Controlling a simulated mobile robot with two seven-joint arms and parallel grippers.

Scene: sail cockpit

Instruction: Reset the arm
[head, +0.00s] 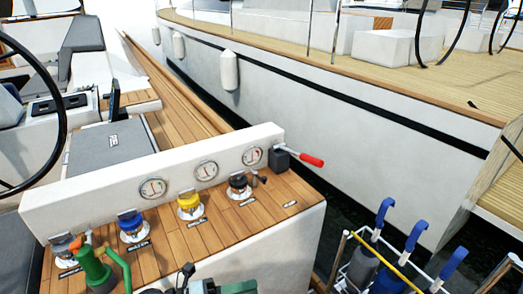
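My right gripper is not in view.
A green handled object (95,268) stands at the console's left end. Blue (132,226), yellow (190,205) and black (239,185) caps sit on its wood top. A red-handled lever (311,160) sticks out right. Blue-handled tools (381,215) stand in a rack.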

